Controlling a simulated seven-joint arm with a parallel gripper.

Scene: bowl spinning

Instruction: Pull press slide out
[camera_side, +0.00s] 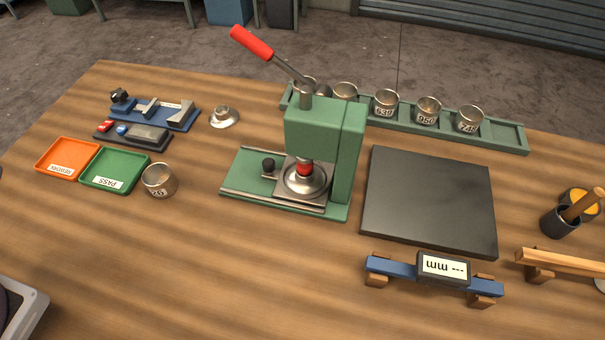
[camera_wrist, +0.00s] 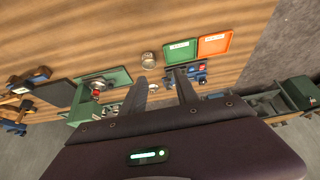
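The green press (camera_side: 322,130) stands mid-table in the side view, its red-handled lever (camera_side: 252,43) raised to the upper left. Its slide (camera_side: 318,198) is a grey metal plate on the green base, with a black knob (camera_side: 268,165) on its left. The slide sits under the press head. A round metal dish (camera_side: 303,180) lies on it, with a red piece just above the dish; whether they touch is unclear. The press also shows in the wrist view (camera_wrist: 118,76). My gripper (camera_wrist: 161,82) is open and empty, apart from the press. I cannot make it out in the side view.
A metal cup (camera_side: 159,180) stands near green (camera_side: 115,170) and orange (camera_side: 67,158) trays. Numbered cups sit in a green rack (camera_side: 511,136) behind the press. A dark slab (camera_side: 428,200) and blue gauge (camera_side: 392,267) lie right.

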